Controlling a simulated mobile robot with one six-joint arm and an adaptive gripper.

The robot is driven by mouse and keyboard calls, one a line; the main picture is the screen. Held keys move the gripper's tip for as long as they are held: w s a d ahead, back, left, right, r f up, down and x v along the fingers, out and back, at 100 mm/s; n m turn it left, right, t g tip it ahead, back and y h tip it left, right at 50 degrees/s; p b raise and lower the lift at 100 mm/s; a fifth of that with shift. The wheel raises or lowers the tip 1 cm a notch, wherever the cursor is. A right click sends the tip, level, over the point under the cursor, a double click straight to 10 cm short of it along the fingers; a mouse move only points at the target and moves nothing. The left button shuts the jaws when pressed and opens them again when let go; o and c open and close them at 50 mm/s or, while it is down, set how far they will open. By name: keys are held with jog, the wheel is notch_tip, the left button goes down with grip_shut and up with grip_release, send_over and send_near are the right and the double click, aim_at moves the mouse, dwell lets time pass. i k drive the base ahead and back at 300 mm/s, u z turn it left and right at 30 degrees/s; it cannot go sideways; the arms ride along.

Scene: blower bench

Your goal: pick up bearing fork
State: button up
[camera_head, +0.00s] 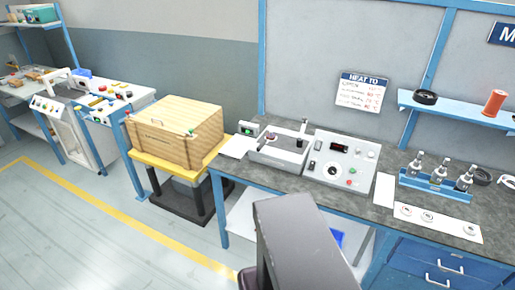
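I cannot make out a bearing fork for certain in the head view. My gripper does not show. A dark grey block at the bottom centre looks like part of my own body, and it hides the front edge of the bench and some of the shelf below.
The workbench (345,202) also bears a control box (341,162) and a blue rack (437,186) with several bottle-like pieces. A wooden crate (174,138) stands on a yellow-topped stand at left. A blue shelf (455,108) hangs above. Floor is clear at lower left.

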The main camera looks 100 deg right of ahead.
aim_at(265, 141)
jog(key=i, duration=0.75)
jog(key=u, duration=0.25)
jog(key=k, duration=0.15)
jog(key=z, duration=3.35)
jog(key=i, duration=0.5)
jog(key=z, duration=0.1)
